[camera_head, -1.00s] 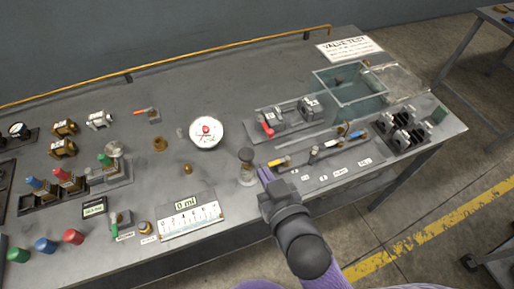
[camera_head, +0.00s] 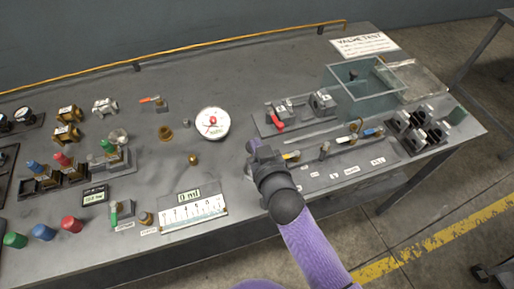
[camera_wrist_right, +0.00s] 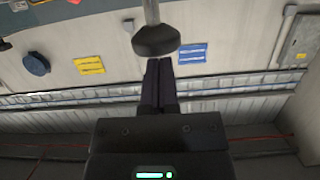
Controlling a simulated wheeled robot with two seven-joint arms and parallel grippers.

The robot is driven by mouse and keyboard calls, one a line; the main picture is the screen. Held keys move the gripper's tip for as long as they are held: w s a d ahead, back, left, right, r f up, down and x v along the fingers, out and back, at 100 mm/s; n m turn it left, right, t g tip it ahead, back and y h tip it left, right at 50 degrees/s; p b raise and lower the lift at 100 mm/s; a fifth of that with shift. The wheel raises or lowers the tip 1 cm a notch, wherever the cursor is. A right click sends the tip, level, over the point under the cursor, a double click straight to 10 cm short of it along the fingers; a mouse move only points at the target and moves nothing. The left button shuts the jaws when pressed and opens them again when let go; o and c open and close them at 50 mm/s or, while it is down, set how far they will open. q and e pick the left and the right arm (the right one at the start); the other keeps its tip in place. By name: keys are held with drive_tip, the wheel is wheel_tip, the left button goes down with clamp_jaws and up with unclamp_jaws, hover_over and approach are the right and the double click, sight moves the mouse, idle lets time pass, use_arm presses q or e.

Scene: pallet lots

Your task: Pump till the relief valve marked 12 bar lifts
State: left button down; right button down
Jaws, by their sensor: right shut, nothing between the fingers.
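My right gripper (camera_head: 255,146) is shut and empty at the pump's place on the grey bench, hiding most of the pump in the head view. In the right wrist view the pump's dark round knob (camera_wrist_right: 156,40) on its metal rod stands just beyond my closed fingers (camera_wrist_right: 158,82); I cannot tell whether they touch. A round white pressure gauge (camera_head: 212,123) with a red centre is left of the gripper. Valves with blue (camera_head: 34,166), red (camera_head: 62,159) and green (camera_head: 106,146) caps stand at the left. The 12 bar marking cannot be read. My left gripper is not in view.
A clear tank (camera_head: 362,100) and a sign reading VALVE TEST (camera_head: 364,44) are at the back right. Small lever valves (camera_head: 372,132) stand right of the gripper. A yellow rail (camera_head: 200,52) runs along the back.

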idle(0.3)
drive_tip(key=shift+f+b, duration=1.1)
drive_tip(key=shift+f, duration=0.5)
wheel_tip(320, 180, up, 4)
drive_tip(key=p, duration=0.3)
drive_tip(key=shift+d+f, duration=0.1)
drive_tip(key=shift+f, duration=0.1)
drive_tip(key=p+v, duration=0.2)
drive_tip(key=v, duration=0.8)
drive_tip(key=shift+p, duration=0.35)
